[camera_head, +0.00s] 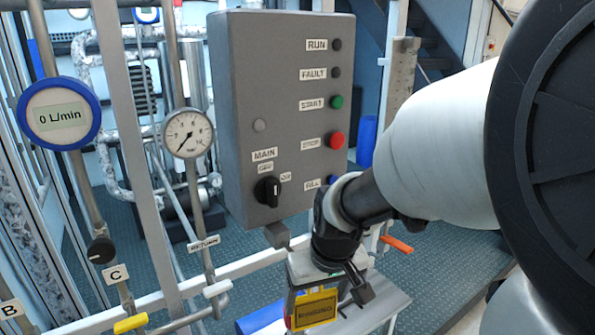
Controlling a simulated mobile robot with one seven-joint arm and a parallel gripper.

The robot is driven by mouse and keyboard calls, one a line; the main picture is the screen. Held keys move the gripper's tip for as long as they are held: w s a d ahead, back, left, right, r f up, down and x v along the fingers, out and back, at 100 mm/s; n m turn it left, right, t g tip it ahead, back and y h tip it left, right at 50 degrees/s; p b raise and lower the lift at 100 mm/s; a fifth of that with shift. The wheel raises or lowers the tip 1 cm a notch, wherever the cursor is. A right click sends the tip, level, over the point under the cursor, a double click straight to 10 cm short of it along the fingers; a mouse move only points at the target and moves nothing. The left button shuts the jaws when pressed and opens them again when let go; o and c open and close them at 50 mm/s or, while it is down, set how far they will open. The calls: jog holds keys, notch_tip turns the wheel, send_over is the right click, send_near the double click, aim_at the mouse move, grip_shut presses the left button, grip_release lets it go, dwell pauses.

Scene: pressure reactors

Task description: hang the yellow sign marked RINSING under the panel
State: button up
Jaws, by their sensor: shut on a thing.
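The yellow sign (314,308) hangs below my gripper (322,288) near the bottom middle of the view. Its lettering is small and slanted, and I cannot read it surely. My gripper is shut on the sign; the exact grip is partly hidden by the gripper body. The grey panel (228,110) stands upright behind, with lamps, buttons and a black MAIN switch. A small grey piece (277,235) sticks out under its lower edge. The sign is below and slightly right of this piece, apart from it in the picture.
A pressure gauge (187,133) and a blue-rimmed flow display (58,113) stand left of the panel. A white rail (240,265) crosses below it. An orange handle (397,244) and a yellow handle (131,323) sit on pipes. My arm covers the right side.

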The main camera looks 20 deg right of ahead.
jog(key=shift+t, duration=0.6)
jog(key=shift+w+a+r, duration=0.4)
jog(key=shift+w+r, duration=0.15)
jog(key=shift+w, duration=0.8)
jog(key=shift+w+a+r, duration=0.45)
jog(key=shift+w+r, duration=0.1)
jog(key=shift+w, duration=0.75)
jog(key=shift+w+a+r, duration=0.4)
jog(key=shift+w+r, duration=0.15)
jog(key=shift+w, duration=0.8)
jog(key=shift+w+a+f+b, duration=0.2)
jog(key=shift+w+f+b, duration=0.35)
jog(key=shift+w, duration=0.2)
jog(key=o, duration=1.2)
